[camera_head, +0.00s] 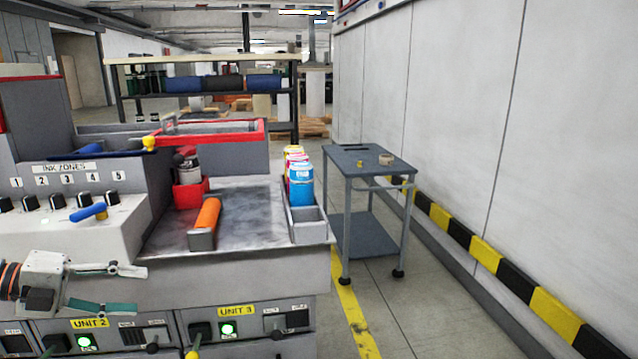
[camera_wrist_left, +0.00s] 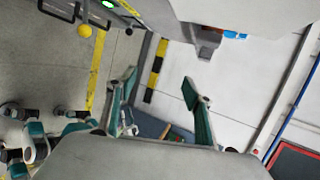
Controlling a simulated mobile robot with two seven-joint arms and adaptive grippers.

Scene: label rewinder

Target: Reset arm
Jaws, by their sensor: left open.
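My left gripper (camera_head: 140,289) comes in from the left in the head view, in front of the grey press console (camera_head: 95,235). Its two green-tipped fingers are spread apart with nothing between them. In the left wrist view the gripper (camera_wrist_left: 160,80) is also open and empty, with pale wall or floor surfaces behind it. The fingers look apart from the console, though the exact gap is hard to judge. My right gripper does not show in the head view; white and teal arm parts appear at the lower left of the wrist view.
The console top holds an orange-handled tool (camera_head: 208,214), a red holder (camera_head: 190,194) and a grey tray (camera_head: 306,224) with ink bottles (camera_head: 300,184). A blue lever (camera_head: 88,212) sticks out above the gripper. A cart (camera_head: 368,240) stands right; open floor lies before it.

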